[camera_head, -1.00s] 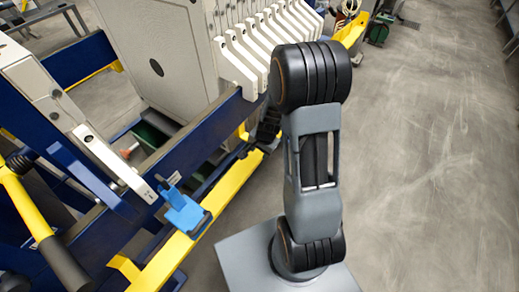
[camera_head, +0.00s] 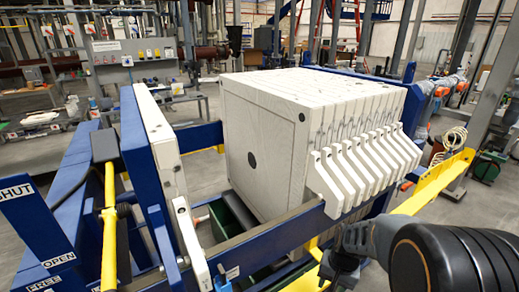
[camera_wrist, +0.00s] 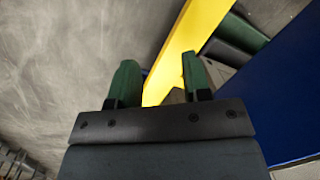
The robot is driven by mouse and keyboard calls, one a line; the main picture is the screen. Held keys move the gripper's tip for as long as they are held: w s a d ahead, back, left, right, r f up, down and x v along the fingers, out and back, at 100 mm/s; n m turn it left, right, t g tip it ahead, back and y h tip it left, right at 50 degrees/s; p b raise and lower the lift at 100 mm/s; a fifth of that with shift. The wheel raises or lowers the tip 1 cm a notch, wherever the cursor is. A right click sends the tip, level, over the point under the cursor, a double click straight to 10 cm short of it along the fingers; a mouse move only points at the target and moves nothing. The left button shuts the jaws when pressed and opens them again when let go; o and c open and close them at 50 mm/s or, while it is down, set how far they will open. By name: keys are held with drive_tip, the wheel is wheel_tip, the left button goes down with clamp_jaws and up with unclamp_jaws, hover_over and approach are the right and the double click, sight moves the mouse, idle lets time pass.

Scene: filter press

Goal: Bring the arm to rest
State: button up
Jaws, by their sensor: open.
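My gripper (camera_wrist: 158,66) shows in the wrist view with two green fingers apart and nothing between them. Beyond the fingers are a yellow rail (camera_wrist: 178,45) and a grey floor; I cannot tell how near the rail is. In the head view, part of my arm (camera_head: 450,258) fills the lower right corner. A dark end part (camera_head: 340,270) shows to its left, in front of the press, but its fingers cannot be made out.
The filter press fills the middle, with a stack of white plates (camera_head: 265,150) in a blue frame (camera_head: 290,235). A yellow rail (camera_head: 435,182) runs along its right side. A blue beam (camera_wrist: 275,90) is at right in the wrist view.

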drive_tip(key=s+a+r+n+t, duration=0.1)
drive_tip(key=s+r+n+t, duration=0.1)
drive_tip(key=r, duration=0.5)
drive_tip(key=s+a+r+n+t+h, duration=0.1)
drive_tip(key=s+a+r+n+t, duration=0.1)
drive_tip(key=r, duration=0.6)
drive_tip(key=shift+s+a+n, duration=0.3)
drive_tip(key=shift+s+n, duration=0.1)
drive_tip(key=shift+s, duration=0.35)
